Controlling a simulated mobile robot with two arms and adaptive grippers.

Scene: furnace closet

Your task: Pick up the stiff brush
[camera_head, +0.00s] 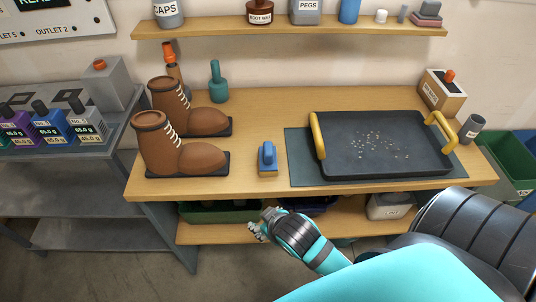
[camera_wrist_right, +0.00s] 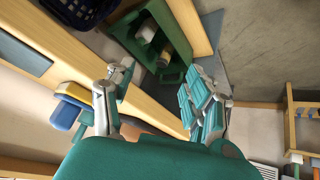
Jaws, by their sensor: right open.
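The stiff brush (camera_head: 267,157), with a blue handle and a tan-yellow base, stands on the wooden bench between the brown boots and the dark mat. It also shows at the left of the right wrist view (camera_wrist_right: 68,106), beside one finger and outside the jaws. My right gripper (camera_head: 259,226) is in front of the bench's front edge, nearer to me than the brush and apart from it. Its fingers are spread and empty in the right wrist view (camera_wrist_right: 158,90). My left gripper is not in view.
A black tray (camera_head: 335,165) with yellow handles lies on the dark mat (camera_head: 300,170). Brown boots (camera_head: 155,150) stand left of the brush. The wooden bench (camera_head: 240,185) has bare room around the brush. A green bin (camera_head: 215,212) sits on the lower shelf.

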